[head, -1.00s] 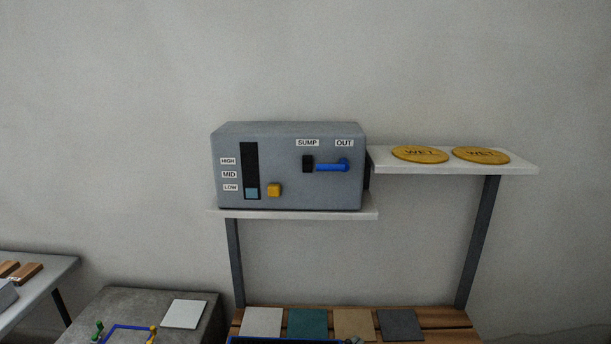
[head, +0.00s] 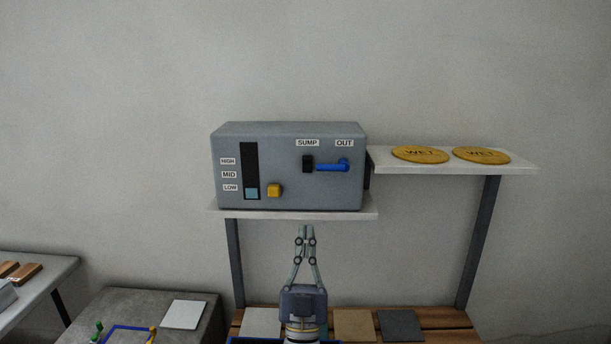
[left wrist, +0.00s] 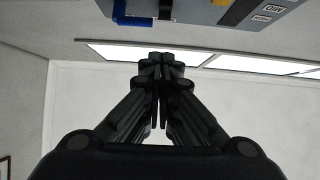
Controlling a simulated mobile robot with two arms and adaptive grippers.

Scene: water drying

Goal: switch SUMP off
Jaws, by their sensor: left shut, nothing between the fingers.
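The SUMP switch (head: 308,164) is a small black rocker under the SUMP label (head: 307,143) on the front of a grey control box (head: 290,130). A blue lever (head: 332,167) under the OUT label lies level just right of it. My left gripper (head: 305,228) is shut and empty, pointing up below the box's shelf, under the switch. In the left wrist view its fingertips (left wrist: 162,58) are together, with the box (left wrist: 220,12) and blue lever (left wrist: 118,12) at the top edge. My right gripper is in neither view.
The box stands on a white shelf (head: 300,214). It also carries a yellow button (head: 274,190) and a level gauge (head: 251,160) with HIGH, MID and LOW labels. Two yellow WET discs (head: 420,154) lie on a shelf to the right. Several tiles (head: 400,325) lie below.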

